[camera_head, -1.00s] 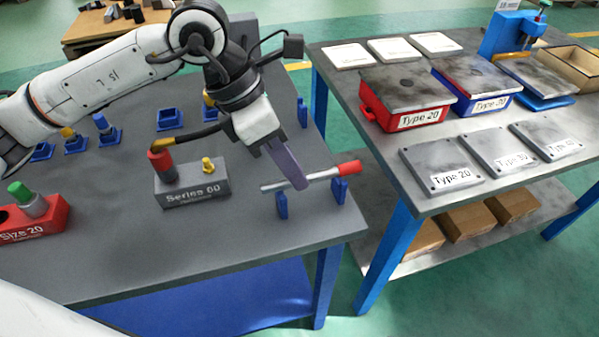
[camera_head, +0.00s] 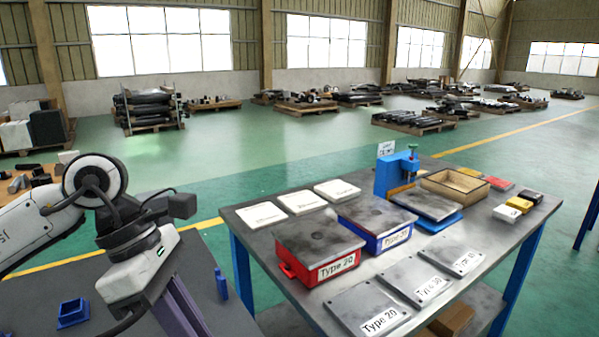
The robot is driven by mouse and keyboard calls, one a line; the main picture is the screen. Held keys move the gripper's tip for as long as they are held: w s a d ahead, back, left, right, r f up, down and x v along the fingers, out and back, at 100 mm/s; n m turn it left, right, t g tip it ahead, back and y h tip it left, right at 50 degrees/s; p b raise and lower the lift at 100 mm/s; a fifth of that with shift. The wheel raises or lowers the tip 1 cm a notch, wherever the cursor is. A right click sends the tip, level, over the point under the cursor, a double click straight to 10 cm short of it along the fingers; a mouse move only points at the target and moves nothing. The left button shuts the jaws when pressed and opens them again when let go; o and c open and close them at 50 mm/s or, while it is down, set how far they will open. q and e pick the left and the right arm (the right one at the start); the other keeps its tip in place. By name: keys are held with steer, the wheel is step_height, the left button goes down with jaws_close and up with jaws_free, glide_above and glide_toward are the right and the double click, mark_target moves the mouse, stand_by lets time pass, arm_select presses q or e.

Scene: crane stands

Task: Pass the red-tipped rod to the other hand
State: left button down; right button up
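The red-tipped rod is not in view now. My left arm comes in from the left, and my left gripper (camera_head: 184,312) points down at the bottom edge, over the dark grey table (camera_head: 35,312). Its purple fingers are cut off by the picture's edge. Their tips and anything between them are hidden, so I cannot tell whether it is open or shut. My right gripper is not in view.
A blue socket block (camera_head: 73,314) and a blue upright post (camera_head: 221,284) stand on the dark grey table. The metal table (camera_head: 300,300) to the right holds a red box (camera_head: 318,265), a blue box (camera_head: 377,238), plates and a wooden tray (camera_head: 455,187). Green floor separates the tables.

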arm_select(q)
steer(key=s+a+f+m+g+y, duration=0.1)
steer(key=m, duration=0.4)
steer(key=s+a+f+m+g+y+p, duration=0.1)
steer(key=a+f+m+y, duration=0.1)
steer(key=m, duration=0.4)
steer(key=s+a+f+m+g+y, duration=0.1)
steer(key=s+a+f+m+y, duration=0.1)
steer(key=m, duration=0.3)
steer(key=shift+a+f+m+p, duration=0.1)
steer(key=shift+f+m+p, duration=0.1)
steer(key=shift+m+p, duration=0.15)
steer(key=m, duration=0.1)
steer(key=m+y, duration=0.1)
steer(key=a+m, duration=0.1)
steer(key=shift+s+a+f+y, duration=0.1)
steer(key=shift+s+f+y, duration=0.2)
steer(key=shift+f, duration=0.05)
